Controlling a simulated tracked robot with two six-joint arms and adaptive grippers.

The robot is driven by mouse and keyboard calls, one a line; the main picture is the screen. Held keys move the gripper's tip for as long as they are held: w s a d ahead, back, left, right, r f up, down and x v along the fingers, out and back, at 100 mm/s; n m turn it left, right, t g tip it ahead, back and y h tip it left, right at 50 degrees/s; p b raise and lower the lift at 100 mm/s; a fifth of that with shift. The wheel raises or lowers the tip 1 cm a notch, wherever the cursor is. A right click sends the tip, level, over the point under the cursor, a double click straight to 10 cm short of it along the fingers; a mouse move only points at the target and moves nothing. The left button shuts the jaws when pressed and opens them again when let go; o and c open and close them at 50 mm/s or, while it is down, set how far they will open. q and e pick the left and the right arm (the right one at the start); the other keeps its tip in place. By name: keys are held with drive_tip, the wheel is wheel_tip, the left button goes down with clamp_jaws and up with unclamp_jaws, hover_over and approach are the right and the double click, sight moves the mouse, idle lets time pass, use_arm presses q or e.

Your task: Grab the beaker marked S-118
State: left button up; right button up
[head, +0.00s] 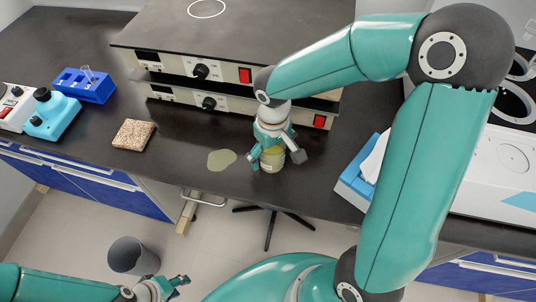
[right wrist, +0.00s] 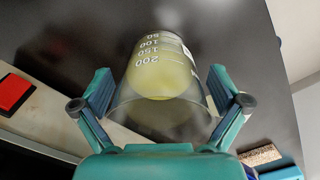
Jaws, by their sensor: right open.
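A glass beaker (head: 271,158) with yellow-green liquid stands on the dark bench in front of the stacked hotplates. In the right wrist view the beaker (right wrist: 165,75) shows volume marks; I cannot read an S-118 label on it. My right gripper (head: 277,145) is over the beaker from above. Its open fingers (right wrist: 160,95) are on either side of the beaker's rim, with a small gap visible. My left gripper (head: 167,287) is low at the bottom left, away from the bench, and seems empty.
Two stacked hotplates (head: 225,72) stand behind the beaker. A yellowish puddle (head: 221,159) lies to its left. A sponge-like block (head: 133,135), a blue tube rack (head: 84,86) and a blue tissue box (head: 355,182) are on the bench. A bin (head: 128,256) stands on the floor.

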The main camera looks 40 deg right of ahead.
drive_tip(key=shift+c, duration=0.4)
drive_tip(key=shift+s+f, duration=0.1)
drive_tip(key=c, duration=1)
drive_tip(key=shift+c, duration=0.3)
